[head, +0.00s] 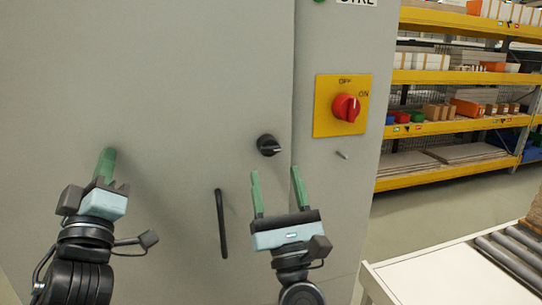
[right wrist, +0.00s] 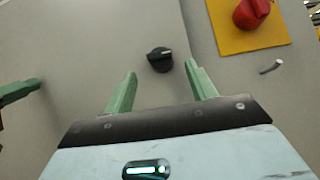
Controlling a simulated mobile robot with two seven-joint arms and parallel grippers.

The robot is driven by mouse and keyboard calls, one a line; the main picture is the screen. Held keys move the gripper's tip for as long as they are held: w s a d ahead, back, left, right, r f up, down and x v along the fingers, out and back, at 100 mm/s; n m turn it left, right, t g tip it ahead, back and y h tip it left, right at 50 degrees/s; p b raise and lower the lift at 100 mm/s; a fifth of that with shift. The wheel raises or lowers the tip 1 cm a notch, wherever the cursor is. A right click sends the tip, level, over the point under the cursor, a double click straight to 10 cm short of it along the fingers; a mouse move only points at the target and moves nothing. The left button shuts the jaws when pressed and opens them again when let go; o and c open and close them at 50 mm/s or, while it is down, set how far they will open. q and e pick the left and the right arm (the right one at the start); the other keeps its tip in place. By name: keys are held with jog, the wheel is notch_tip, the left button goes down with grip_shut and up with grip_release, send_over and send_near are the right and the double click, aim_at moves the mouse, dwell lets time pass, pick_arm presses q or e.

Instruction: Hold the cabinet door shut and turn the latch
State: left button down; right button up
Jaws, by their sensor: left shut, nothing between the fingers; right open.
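The grey cabinet door (head: 190,80) fills the left of the head view, its right edge running along a seam with the cabinet frame. The latch (head: 268,145) is a black round knob with a pale mark, near that edge; it also shows in the right wrist view (right wrist: 160,60). My left gripper (head: 107,163) is shut and empty, with its fingertips at the door's surface; whether they touch I cannot tell. My right gripper (head: 276,178) is open and empty, just below the latch. In the right wrist view the latch appears between and beyond its green fingers (right wrist: 162,82).
A black bar handle (head: 221,223) is on the door below the latch. A red rotary switch (head: 346,107) on a yellow plate and a small metal peg (head: 342,155) are on the frame to the right. Shelves (head: 455,77) and a roller table (head: 440,275) stand further right.

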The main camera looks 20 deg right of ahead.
aim_at(270, 152)
jog(key=shift+x, duration=2.8)
jog(key=c, duration=1)
